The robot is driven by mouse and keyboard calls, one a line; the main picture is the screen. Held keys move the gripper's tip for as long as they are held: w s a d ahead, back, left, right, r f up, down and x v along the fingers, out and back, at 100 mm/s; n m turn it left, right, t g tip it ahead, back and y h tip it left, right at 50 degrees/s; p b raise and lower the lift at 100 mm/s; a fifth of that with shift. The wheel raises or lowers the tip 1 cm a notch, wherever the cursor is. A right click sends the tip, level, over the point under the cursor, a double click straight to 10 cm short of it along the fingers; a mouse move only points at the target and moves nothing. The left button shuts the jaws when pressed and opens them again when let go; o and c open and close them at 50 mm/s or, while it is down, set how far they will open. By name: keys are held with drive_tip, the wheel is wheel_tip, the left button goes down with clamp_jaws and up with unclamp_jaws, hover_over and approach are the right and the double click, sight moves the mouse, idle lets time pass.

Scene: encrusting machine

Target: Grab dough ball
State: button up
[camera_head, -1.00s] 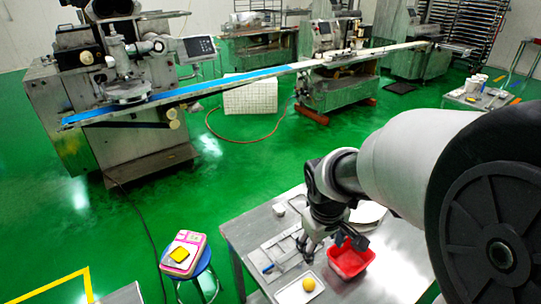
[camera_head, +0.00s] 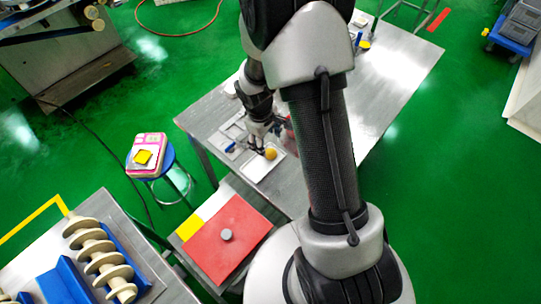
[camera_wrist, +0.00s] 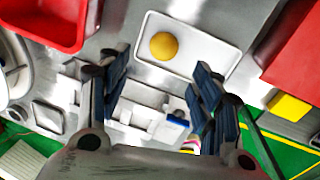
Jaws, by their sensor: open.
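The dough ball is a round yellow-orange ball (camera_head: 270,153) on a white rectangular tray (camera_head: 257,170) on the metal table. In the wrist view the ball (camera_wrist: 163,46) lies near the left part of the tray (camera_wrist: 222,66). My gripper (camera_head: 258,146) is just left of the ball in the head view. In the wrist view my gripper (camera_wrist: 160,72) is open, with its blue-padded fingers apart and nothing between them. The ball shows beyond the fingertips, apart from them. The exact height of the fingers above the table is hard to tell.
A red bin (camera_wrist: 52,20) stands at the upper left in the wrist view. A red board (camera_head: 226,238) with a grey knob lies in front of the table. A pink scale (camera_head: 148,150) sits on a blue stool. White shallow trays (camera_wrist: 134,112) lie under my gripper.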

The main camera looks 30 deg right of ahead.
sight(270, 152)
drive_tip(key=shift+d+f, duration=0.1)
drive_tip(key=shift+f, duration=0.85)
drive_tip(key=shift+s+d+f+b, duration=0.15)
drive_tip(key=shift+f+b, duration=0.4)
drive_tip(key=shift+f, duration=0.35)
drive_tip(key=shift+d+f+b, duration=0.1)
drive_tip(key=shift+f+b, duration=0.4)
drive_tip(key=shift+f, duration=0.4)
drive_tip(key=shift+s+d+f+b, duration=0.15)
drive_tip(key=shift+f+b, duration=0.4)
drive_tip(key=shift+f, duration=0.35)
drive_tip(key=shift+r, duration=0.1)
drive_tip(key=c, duration=1.2)
